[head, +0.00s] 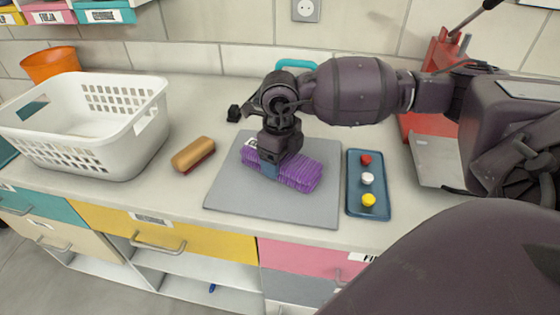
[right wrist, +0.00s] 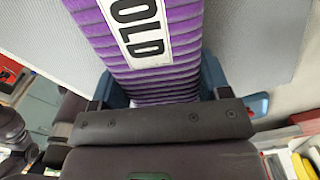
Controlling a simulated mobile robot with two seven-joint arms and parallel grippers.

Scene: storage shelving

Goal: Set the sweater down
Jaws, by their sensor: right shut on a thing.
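The sweater (head: 299,173) is a folded purple ribbed bundle with a white label. It is over the grey board (head: 233,203) on the counter; I cannot tell whether it touches the board. My right gripper (head: 269,167) comes down from above and is shut on the sweater's middle, hiding part of it. In the right wrist view the sweater (right wrist: 183,60) runs up between the blue fingers, and its label reads "OLD". My left gripper is not in view.
A white laundry basket (head: 130,124) and a tan-topped brush (head: 193,154) stand left of the board. A blue tray (head: 355,203) with red, white and yellow knobs lies to its right. An orange bowl (head: 49,64) sits at the back left. Drawers (head: 190,238) line the counter front.

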